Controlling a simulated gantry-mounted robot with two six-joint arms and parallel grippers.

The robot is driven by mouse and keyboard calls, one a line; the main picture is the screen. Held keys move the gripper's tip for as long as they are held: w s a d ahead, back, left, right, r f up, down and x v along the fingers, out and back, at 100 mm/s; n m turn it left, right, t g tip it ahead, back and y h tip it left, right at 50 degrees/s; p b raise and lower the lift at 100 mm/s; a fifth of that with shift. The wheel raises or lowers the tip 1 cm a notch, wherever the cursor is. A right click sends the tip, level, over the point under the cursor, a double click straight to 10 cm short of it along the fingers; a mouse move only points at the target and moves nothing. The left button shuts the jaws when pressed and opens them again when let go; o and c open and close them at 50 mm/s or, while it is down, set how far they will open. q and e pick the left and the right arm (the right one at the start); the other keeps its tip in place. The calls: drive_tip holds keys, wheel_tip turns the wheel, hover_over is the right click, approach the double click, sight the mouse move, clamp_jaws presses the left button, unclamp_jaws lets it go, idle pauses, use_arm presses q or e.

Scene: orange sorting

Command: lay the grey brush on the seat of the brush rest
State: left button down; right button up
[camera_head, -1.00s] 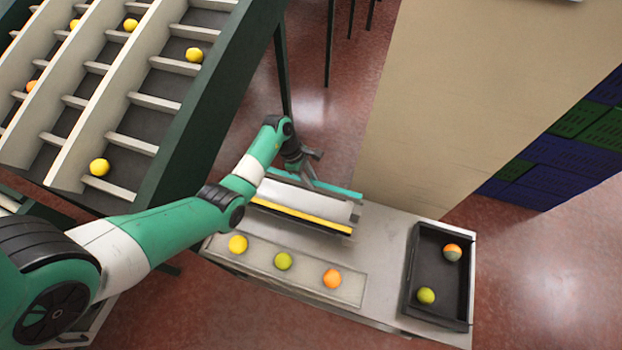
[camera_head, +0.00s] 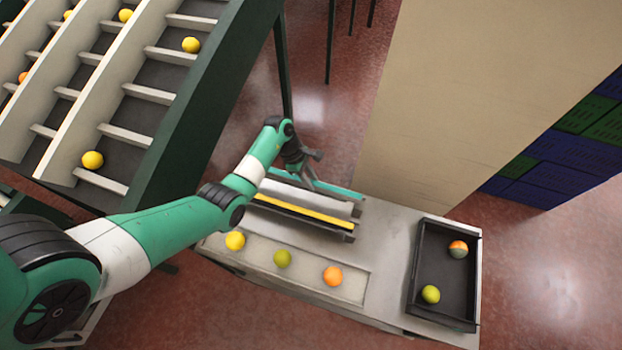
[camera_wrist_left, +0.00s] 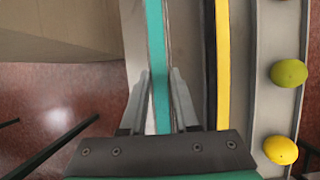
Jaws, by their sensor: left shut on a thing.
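My left gripper (camera_head: 308,177) is at the far side of the bench, low over a long teal strip (camera_head: 335,189). In the left wrist view the gripper's fingers (camera_wrist_left: 160,78) close on both sides of this strip (camera_wrist_left: 156,40), which I take to be the back of the grey brush. A light grey band runs beside it. Next to that, what looks like the brush rest shows a yellow edge (camera_head: 310,213) and a dark trough, also in the left wrist view (camera_wrist_left: 222,60). Whether brush and rest touch is unclear. My right gripper is not in view.
A shallow tray (camera_head: 365,285) in front holds a yellow, a green and an orange fruit. A dark box (camera_head: 412,290) at the right holds two fruits. A sloped sorting rack (camera_head: 175,130) stands left; a beige wall (camera_head: 480,90) rises behind.

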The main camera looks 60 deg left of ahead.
use_arm(q)
drive_tip(key=shift+f, duration=0.2)
drive_tip(key=shift+f+b, duration=0.4)
drive_tip(key=shift+f, duration=0.05)
idle(0.4)
drive_tip(key=shift+f+b, duration=0.4)
drive_tip(key=shift+f, duration=0.15)
drive_tip(key=c, duration=0.6)
unclamp_jaws()
